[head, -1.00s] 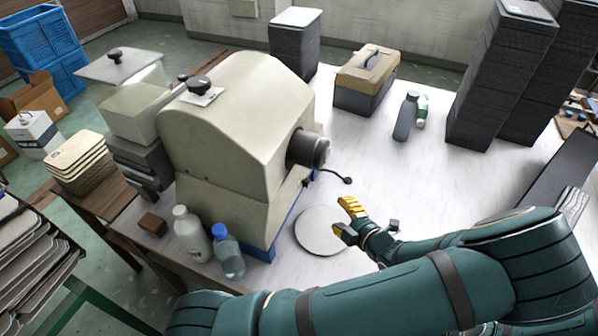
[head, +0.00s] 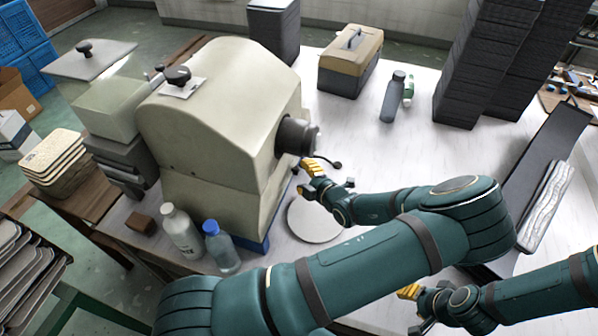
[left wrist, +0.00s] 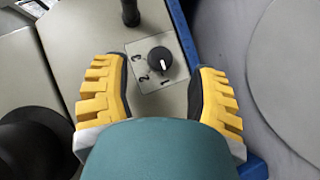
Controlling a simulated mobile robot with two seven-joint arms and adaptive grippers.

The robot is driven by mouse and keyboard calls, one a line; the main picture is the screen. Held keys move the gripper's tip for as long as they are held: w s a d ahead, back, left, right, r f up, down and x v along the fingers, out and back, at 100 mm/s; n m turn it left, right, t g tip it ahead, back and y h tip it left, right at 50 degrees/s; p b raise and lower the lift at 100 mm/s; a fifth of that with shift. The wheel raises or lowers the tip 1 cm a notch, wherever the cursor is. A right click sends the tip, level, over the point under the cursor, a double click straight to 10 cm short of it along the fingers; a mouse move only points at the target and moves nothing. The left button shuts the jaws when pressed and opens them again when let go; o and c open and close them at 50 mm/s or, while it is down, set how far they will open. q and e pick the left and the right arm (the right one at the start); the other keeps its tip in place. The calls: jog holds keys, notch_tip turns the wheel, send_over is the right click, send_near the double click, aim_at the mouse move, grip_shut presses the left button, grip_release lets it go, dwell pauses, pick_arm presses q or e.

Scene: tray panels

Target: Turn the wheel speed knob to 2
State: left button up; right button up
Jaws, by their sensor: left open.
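The wheel speed knob (left wrist: 160,59) is a small black dial with a white pointer line, on a pale plate marked 3, 2 and 1, in the left wrist view. I cannot tell for certain which number the pointer meets. The knob is hidden in the head view. My left gripper (head: 312,172) is at the front of the beige machine (head: 222,130), below its dark round spindle. In the left wrist view the left gripper (left wrist: 160,95) is open, its yellow fingers on either side of the knob, not closed on it. My right gripper (head: 415,305) is low at the right, partly visible.
A dark lever post (left wrist: 131,12) stands close beyond the knob. A black part (left wrist: 35,145) juts out at lower left. A grey disc (head: 318,222) lies on the table below the left gripper. Bottles (head: 181,232) stand left of it.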

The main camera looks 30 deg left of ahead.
aim_at(296, 171)
pick_arm(q)
jog(key=x, duration=0.3)
jog(key=shift+a, duration=0.1)
grip_shut()
